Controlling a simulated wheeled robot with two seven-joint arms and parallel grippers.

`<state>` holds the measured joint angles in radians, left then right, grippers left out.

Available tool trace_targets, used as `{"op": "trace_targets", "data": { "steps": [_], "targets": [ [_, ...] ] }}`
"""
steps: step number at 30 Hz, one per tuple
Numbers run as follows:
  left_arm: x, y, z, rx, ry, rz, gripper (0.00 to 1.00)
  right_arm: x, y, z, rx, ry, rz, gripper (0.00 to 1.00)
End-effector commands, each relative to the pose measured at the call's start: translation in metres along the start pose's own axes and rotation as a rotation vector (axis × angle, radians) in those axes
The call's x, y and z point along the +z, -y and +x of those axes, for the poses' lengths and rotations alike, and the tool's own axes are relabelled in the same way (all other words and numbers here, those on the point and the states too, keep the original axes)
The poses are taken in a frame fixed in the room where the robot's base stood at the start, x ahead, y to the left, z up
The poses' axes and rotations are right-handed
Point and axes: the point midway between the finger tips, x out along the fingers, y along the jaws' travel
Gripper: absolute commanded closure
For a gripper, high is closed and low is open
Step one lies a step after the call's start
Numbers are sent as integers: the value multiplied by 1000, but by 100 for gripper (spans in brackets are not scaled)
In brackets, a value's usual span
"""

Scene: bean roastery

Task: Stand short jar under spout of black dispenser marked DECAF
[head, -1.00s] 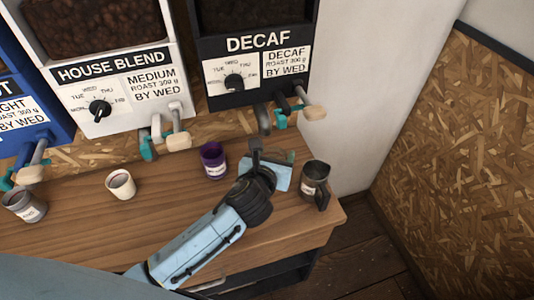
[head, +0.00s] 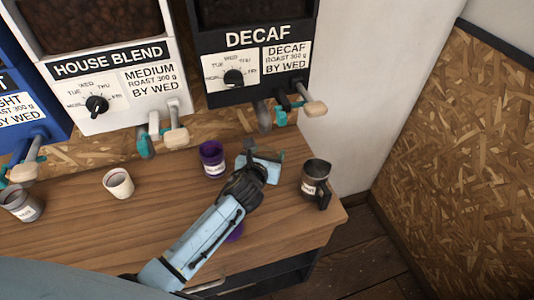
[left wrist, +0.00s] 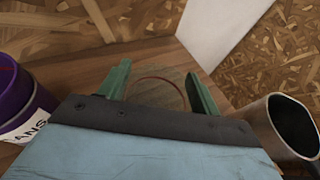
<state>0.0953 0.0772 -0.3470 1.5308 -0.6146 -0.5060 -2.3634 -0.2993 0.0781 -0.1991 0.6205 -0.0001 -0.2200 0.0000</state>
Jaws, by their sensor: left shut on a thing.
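The black dispenser marked DECAF (head: 255,75) stands at the back of the counter, with its grey spout (head: 264,116) at its lower edge. My left gripper (head: 266,156) is below and in front of that spout. In the left wrist view, its green fingers (left wrist: 160,75) are shut on a clear short jar (left wrist: 157,94) with a thin reddish rim. In the head view the jar is hard to make out at the gripper. I cannot tell whether the jar touches the counter. My right gripper is out of view.
A purple canister (head: 211,160) stands left of the gripper and a dark metal mug (head: 315,181) right of it, near the counter's right end. A white cup (head: 118,183) and grey tin (head: 22,205) stand further left. Something purple (head: 235,233) shows beside my forearm.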

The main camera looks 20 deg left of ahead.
Motion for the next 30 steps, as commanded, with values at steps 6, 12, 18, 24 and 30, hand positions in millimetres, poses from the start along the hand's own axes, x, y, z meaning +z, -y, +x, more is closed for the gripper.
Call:
{"op": "trace_targets", "data": {
  "steps": [6, 12, 18, 24, 30],
  "targets": [
    [-1, 0, 1, 0, 2, 1, 63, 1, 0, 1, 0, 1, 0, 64],
    [-2, 0, 1, 0, 0, 0, 16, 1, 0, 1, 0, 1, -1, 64],
    [-2, 0, 1, 0, 0, 1, 15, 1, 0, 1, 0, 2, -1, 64],
    [0, 0, -5, 0, -1, 1, 15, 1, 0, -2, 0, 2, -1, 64],
    [1, 0, -36, -1, -1, 2, 15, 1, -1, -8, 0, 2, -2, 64]
  ]
}}
